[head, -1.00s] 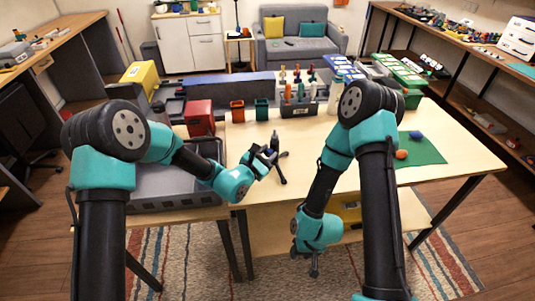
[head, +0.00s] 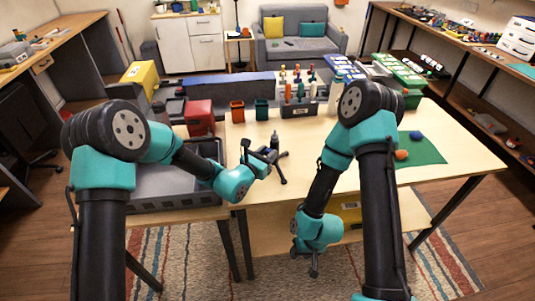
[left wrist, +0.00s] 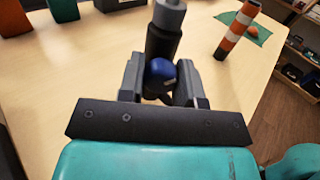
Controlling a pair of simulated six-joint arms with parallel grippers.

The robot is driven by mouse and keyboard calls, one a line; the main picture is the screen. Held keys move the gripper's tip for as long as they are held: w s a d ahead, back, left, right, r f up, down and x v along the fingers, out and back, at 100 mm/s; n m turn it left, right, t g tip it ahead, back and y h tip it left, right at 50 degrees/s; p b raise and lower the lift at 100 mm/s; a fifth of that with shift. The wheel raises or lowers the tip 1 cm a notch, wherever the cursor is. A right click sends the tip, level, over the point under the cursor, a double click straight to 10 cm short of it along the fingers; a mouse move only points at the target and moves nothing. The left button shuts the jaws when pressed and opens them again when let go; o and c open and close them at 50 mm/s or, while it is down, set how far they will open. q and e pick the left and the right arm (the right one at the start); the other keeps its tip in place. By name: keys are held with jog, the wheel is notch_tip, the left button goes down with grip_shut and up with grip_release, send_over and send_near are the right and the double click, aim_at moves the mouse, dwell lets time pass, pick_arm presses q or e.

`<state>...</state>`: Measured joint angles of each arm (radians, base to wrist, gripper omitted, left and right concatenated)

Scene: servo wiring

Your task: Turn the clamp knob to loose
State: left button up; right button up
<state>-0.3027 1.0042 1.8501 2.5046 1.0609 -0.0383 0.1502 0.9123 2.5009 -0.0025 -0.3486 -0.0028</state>
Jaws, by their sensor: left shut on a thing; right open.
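The clamp (head: 274,142) is a dark upright post near the front edge of the table, left of its middle. In the left wrist view it is a black cylinder (left wrist: 163,42) with a grey top and a round blue knob (left wrist: 160,70) on its near side. My left gripper (head: 265,157) is at the clamp, and its two fingers (left wrist: 160,82) are shut on the blue knob, one on each side. The knob is too small to make out in the head view. My right gripper (head: 306,260) is open and empty, low in front of the table edge.
A grey tray (head: 165,205) lies at the left. Red (head: 200,115), orange (head: 237,112) and green (head: 262,110) bins stand behind the clamp. An orange-and-white striped post (left wrist: 237,30) and a green mat (head: 425,150) are to the right. The table between is clear.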

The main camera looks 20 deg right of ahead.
pick_arm(q)
jog(key=n, duration=0.5)
jog(key=shift+n, duration=0.3)
jog(key=n, duration=0.5)
dwell(0.4)
jog(key=o, duration=0.9)
jog(key=shift+o, duration=0.2)
jog(key=shift+s+a, duration=0.1)
jog(key=v, duration=1.7)
jog(key=shift+s, duration=0.1)
